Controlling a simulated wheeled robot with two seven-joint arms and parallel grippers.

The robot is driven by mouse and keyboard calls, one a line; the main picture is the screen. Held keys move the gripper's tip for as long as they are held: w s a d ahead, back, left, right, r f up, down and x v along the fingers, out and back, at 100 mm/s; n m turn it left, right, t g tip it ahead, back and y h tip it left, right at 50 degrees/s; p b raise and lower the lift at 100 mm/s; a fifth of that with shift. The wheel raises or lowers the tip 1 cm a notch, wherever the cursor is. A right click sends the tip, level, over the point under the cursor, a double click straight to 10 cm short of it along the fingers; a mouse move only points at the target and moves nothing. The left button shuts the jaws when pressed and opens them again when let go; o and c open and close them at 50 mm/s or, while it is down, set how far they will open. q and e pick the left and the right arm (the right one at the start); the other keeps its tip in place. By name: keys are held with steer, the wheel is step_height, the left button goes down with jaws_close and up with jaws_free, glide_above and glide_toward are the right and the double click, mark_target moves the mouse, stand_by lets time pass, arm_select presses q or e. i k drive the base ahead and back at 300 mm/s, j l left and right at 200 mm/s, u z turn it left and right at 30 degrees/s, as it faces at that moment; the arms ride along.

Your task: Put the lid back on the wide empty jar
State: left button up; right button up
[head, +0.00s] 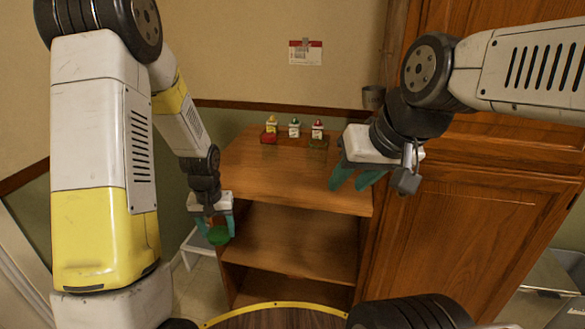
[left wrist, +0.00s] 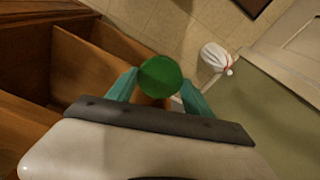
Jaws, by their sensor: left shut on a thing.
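My left gripper (head: 215,233) is shut on a round green lid (head: 218,236), in front of the left edge of the wooden cabinet and below its top. The lid also shows between the teal fingers in the left wrist view (left wrist: 160,76). A low, clear-looking jar (head: 318,143) stands on the cabinet top toward the back right; it looks open and empty, but it is small in view. A similar low jar with red contents (head: 268,138) stands at the back left. My right gripper (head: 354,181) is open and empty over the right front part of the cabinet top.
Small bottles with yellow (head: 271,125), green (head: 294,128) and red (head: 317,129) tops stand at the back of the cabinet top (head: 285,182). Its middle and front are clear. A white stool (head: 193,243) stands at the left.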

mark_target(317, 152)
steer(key=k, duration=0.55)
steer(key=z, duration=1.1)
steer(key=j+z, duration=0.1)
steer(key=j, duration=1.1)
steer(key=k, duration=0.05)
